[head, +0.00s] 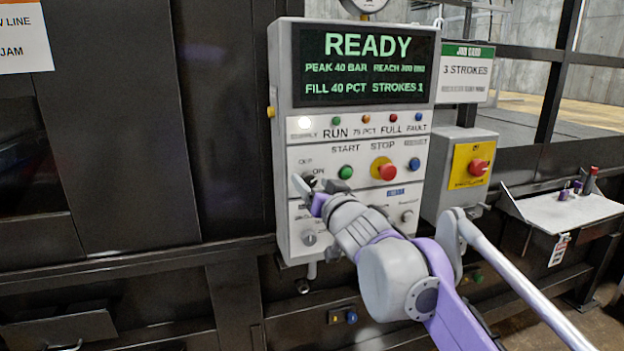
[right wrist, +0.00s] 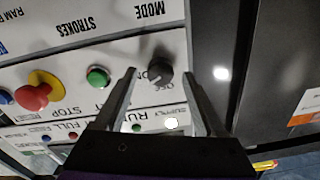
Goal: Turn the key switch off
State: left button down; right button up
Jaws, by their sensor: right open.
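The key switch shows as a black round knob (right wrist: 160,70) in the right wrist view, which is upside down, with an OFF label beside it. In the head view the switch (head: 309,181) is partly hidden by my right gripper, next to OFF and ON labels. My right gripper (head: 316,188) is open in front of the control panel (head: 285,130). In the wrist view its two fingertips (right wrist: 159,76) stand on either side of the knob, with gaps between. I cannot tell how far they are from the panel. My left gripper is not in view.
A green START button (head: 345,172) and a red STOP button (head: 387,172) lie right of the switch. The display (head: 365,68) reads READY. A grey box with a red knob on yellow (head: 478,167) and a small shelf (head: 565,212) stand to the right.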

jog(key=shift+w+a, duration=0.2)
jog(key=shift+w, duration=0.35)
grip_shut()
